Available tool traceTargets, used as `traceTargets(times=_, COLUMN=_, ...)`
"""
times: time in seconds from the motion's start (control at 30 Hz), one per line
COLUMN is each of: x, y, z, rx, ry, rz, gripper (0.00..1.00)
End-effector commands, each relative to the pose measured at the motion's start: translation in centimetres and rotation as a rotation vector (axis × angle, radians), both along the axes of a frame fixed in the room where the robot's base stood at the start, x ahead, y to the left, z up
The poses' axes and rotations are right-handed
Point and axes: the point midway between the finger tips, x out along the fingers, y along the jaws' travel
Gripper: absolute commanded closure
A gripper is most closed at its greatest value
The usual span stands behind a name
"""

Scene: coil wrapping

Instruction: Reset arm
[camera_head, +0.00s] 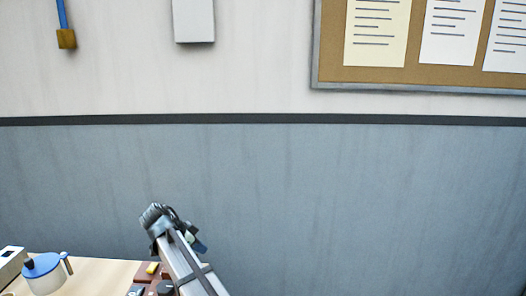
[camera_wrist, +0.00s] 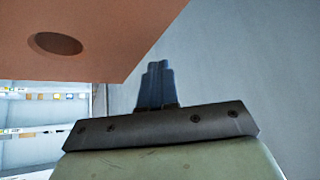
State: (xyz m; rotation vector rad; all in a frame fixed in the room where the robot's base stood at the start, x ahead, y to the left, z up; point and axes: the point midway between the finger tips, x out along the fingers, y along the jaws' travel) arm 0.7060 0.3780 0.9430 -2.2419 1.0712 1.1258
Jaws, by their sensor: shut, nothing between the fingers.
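In the wrist view, my gripper (camera_wrist: 155,70) shows as dark blue-grey fingers held together, with nothing between them. They stand out from a dark bolted bracket at the bottom of the picture. The fingertips are close to the edge of an orange-brown panel in the picture and seem apart from it.
The brown panel (camera_wrist: 100,25) has a round dark hole. In the head view, a light wooden table (camera_head: 105,272) holds a blue-lidded pot (camera_head: 43,274). A grey bar-like assembly (camera_head: 182,262) rises beside it. A wall with a corkboard (camera_head: 400,78) stands behind.

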Motion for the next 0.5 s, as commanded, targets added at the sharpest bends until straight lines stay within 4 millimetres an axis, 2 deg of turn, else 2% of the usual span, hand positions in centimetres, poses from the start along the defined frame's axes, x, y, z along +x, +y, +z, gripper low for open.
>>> traceTargets(times=0.03, x=-0.5, y=-2.7, z=0.0, rx=-0.031, ry=-0.002, rz=-0.032, gripper=1.0)
traceTargets(times=0.2, x=-1.4, y=-9.1, z=0.6, rx=-0.126, ry=-0.005, rz=-0.128, gripper=1.0)
traceTargets(times=0.4, x=-2.9, y=-15.3, z=1.3, rx=-0.221, ry=-0.007, rz=-0.229, gripper=1.0)
traceTargets(times=0.5, x=-1.7, y=-17.1, z=-0.2, rx=-0.258, ry=0.052, rz=-0.198, gripper=1.0)
